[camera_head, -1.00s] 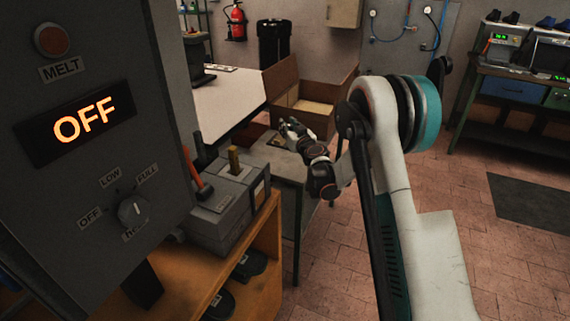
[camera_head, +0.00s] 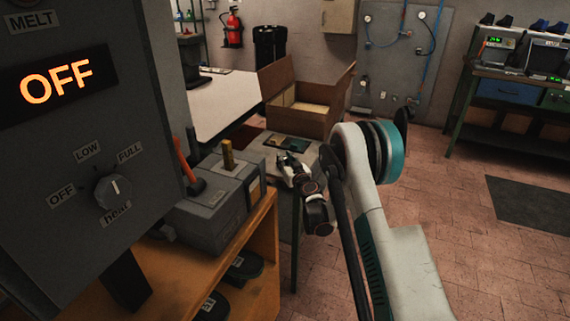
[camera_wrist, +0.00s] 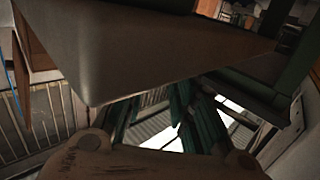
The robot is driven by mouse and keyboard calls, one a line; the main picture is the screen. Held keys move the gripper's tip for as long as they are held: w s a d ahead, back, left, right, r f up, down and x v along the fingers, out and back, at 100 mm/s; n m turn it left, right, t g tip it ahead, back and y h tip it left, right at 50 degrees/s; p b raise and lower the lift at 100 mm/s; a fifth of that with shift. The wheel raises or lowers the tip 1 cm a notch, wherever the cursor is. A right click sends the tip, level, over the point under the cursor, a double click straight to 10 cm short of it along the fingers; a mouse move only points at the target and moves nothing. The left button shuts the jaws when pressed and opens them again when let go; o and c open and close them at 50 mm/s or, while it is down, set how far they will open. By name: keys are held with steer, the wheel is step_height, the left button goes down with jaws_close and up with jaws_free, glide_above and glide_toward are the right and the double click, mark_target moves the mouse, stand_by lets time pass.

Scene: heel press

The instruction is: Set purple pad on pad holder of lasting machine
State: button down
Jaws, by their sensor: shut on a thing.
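My gripper (camera_head: 284,161) is small and partly turned away in the head view, over the near part of a small grey table (camera_head: 262,147). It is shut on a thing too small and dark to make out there. In the wrist view a dull brown shape fills the bottom edge, and I cannot tell whether it is the held thing. No purple surface shows clearly in either view. A tall grey machine (camera_head: 150,120) with a lit OFF display, a MELT label and a heat knob stands close at the left. I cannot make out a pad holder.
A grey box (camera_head: 222,195) with an orange-handled tool stands on an orange shelf (camera_head: 262,235). An open carton (camera_head: 310,118) stands behind the small table, near dark flat pieces (camera_head: 287,142). In the wrist view a large grey-brown slab (camera_wrist: 130,55) is very close.

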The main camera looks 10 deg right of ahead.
steer(key=shift+f, duration=0.15)
steer(key=c, duration=1.3)
jaws_free()
steer(key=shift+c, duration=0.2)
